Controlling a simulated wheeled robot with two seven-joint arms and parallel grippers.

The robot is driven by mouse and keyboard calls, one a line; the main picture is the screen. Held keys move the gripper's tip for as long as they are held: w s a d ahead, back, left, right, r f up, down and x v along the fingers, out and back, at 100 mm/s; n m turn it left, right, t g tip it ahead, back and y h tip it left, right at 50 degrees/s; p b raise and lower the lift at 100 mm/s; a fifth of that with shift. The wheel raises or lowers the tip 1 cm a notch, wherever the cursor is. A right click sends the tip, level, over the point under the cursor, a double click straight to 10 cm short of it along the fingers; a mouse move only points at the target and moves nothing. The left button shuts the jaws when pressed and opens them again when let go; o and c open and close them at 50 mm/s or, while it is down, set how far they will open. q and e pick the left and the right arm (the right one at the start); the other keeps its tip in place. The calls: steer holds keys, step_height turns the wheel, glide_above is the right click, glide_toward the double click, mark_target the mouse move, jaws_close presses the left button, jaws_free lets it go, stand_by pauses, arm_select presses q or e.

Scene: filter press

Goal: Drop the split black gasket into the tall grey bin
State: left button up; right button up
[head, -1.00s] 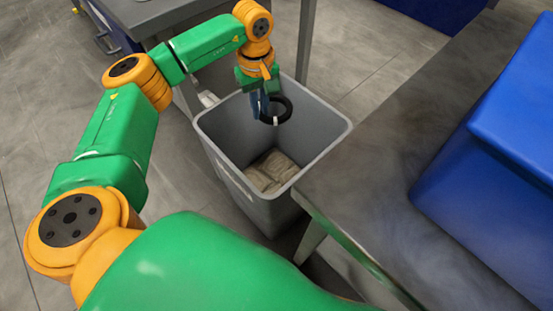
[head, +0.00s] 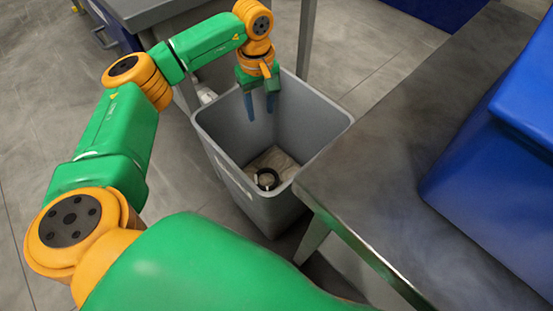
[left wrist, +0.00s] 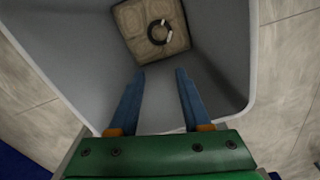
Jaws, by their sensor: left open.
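The split black gasket (head: 267,179) lies inside the tall grey bin (head: 232,133), low down on a pale beige layer at the bottom. In the left wrist view the gasket (left wrist: 159,32) shows as a dark ring with pale marks on it, apart from my fingers. My left gripper (head: 261,107) is above the bin's opening, pointing down, with its two blue fingers apart and nothing between them. The fingers (left wrist: 160,76) are also spread and empty in the left wrist view. My right gripper is not in view.
A grey table (head: 400,170) stands to the right of the bin, close to its rim, with a blue container (head: 500,150) on it. Another grey table (head: 150,12) is behind the bin at the upper left. Floor shows around the bin.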

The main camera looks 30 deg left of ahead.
arm_select(q)
step_height(320, 180, up, 6)
steer(key=p, duration=0.1)
steer(key=shift+r, duration=0.15)
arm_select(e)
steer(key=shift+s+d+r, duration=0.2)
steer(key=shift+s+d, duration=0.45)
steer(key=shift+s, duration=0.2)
arm_select(q)
steer(key=shift+r, duration=0.1)
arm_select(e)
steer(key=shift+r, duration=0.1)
